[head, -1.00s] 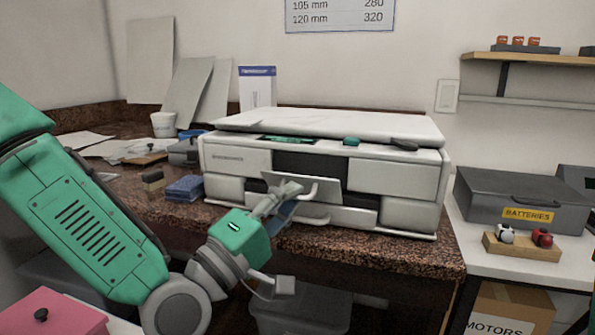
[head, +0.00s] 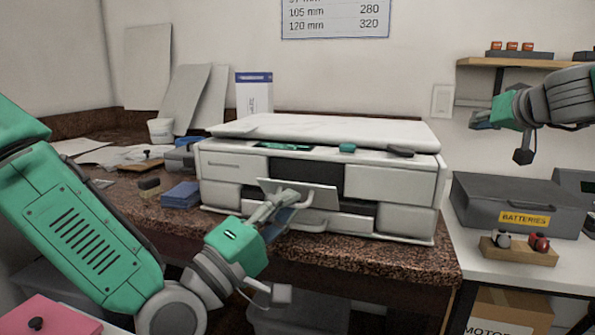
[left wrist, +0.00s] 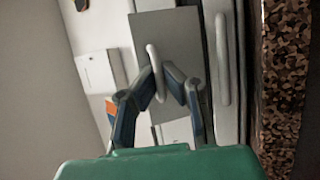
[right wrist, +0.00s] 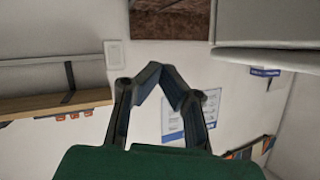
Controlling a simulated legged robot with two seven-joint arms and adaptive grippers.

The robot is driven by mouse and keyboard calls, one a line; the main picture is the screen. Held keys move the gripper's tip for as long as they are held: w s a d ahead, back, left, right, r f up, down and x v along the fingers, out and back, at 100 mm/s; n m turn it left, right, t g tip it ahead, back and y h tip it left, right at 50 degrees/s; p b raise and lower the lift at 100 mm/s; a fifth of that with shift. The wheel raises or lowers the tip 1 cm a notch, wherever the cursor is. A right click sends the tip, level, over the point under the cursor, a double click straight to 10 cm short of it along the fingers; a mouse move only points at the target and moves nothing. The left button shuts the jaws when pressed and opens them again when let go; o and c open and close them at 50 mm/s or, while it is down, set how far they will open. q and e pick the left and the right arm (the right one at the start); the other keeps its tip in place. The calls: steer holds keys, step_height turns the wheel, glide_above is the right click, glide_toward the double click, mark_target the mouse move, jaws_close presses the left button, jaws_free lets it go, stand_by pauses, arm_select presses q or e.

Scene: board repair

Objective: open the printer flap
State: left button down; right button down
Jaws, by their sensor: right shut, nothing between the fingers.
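The white printer (head: 220,166) stands on the brown speckled counter. Its flap (head: 322,194) is a pale panel at the front middle, tilted out with a dark opening above it. My left gripper (head: 290,203) is at the flap. In the left wrist view its fingers (left wrist: 160,78) are closed around the flap's pale bar handle (left wrist: 152,52), in front of the grey flap panel (left wrist: 150,25). A second bar handle (left wrist: 222,60) lies to the right. My right gripper (head: 480,120) is raised at upper right, shut and empty, far from the printer; its fingertips (right wrist: 162,70) meet.
A blue block (head: 181,194) and a small brown block (head: 149,188) lie left of the printer. A grey batteries case (head: 480,200) and a wooden holder (head: 520,254) stand on the right table. A wall shelf (head: 530,63) is near my right arm.

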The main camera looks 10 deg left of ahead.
arm_select(q)
steer(key=shift+s+d, duration=0.1)
steer(key=shift+r, duration=0.1)
arm_select(e)
steer(key=s+a+r+m, duration=0.3)
steer(key=s+a+r, duration=0.1)
steer(key=a+r, duration=0.6)
steer(key=s+a+r+m, duration=0.35)
steer(key=a+r, duration=0.35)
steer(key=a, duration=0.4)
steer(key=n+g+h, duration=0.3)
steer(key=n+g, duration=0.2)
steer(key=g, duration=0.4)
glide_above(298, 190)
steer(key=s, duration=0.3)
step_height(298, 190, down, 13)
steer(key=shift+m+h, duration=0.25)
steer(key=shift+h, duration=0.05)
steer(key=x, duration=1)
steer(key=shift+a, duration=0.45)
